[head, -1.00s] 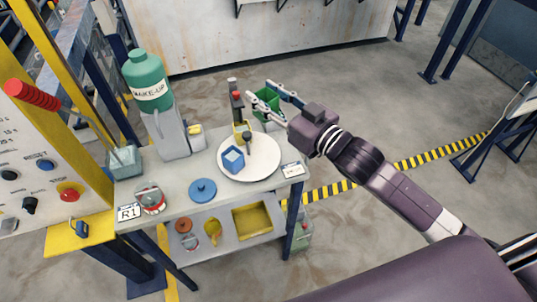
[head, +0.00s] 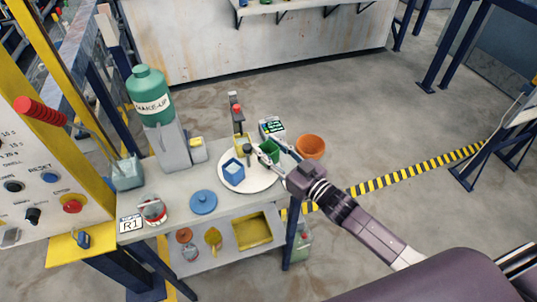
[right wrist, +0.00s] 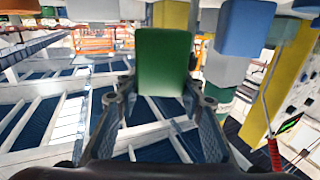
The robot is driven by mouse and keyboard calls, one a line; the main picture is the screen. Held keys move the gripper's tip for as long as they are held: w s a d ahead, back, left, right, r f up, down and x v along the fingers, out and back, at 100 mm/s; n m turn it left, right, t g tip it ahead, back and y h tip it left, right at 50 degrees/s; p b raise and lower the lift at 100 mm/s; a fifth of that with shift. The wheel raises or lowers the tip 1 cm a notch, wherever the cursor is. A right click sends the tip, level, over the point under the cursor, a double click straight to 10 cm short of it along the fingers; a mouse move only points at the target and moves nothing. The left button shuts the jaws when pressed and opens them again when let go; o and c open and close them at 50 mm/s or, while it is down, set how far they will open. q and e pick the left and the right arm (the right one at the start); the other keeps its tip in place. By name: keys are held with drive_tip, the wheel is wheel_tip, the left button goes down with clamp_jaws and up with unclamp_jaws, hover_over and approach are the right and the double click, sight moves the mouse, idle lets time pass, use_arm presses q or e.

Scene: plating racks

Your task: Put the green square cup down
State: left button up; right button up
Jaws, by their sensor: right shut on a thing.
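The green square cup (head: 268,150) is between the fingers of my right gripper (head: 270,157), over the right part of the white round plate (head: 247,184). I cannot tell whether its base touches the plate. In the right wrist view the green cup (right wrist: 163,60) fills the space between the two fingertips, with the gripper shut on it. A blue square cup (head: 233,170) is on the plate, left of the green cup. A dark-handled tool (head: 248,150) also shows at the plate's far side. My left gripper is not in view.
An orange pot (head: 310,146) and a grey device with a green screen (head: 272,128) are near the table's right end. A red-topped post (head: 237,115) stands behind the plate. A blue lid (head: 203,202), a tin (head: 152,210) and the make-up bottle (head: 150,95) are to the left.

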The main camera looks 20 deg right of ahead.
sight(274, 160)
drive_tip(key=shift+f, duration=1.75)
drive_tip(key=o, duration=1.2)
drive_tip(key=shift+f, duration=0.1)
drive_tip(key=shift+r, duration=0.25)
drive_tip(key=shift+b+v, duration=1.15)
drive_tip(key=shift+v, duration=4.9)
drive_tip(key=shift+f, duration=0.1)
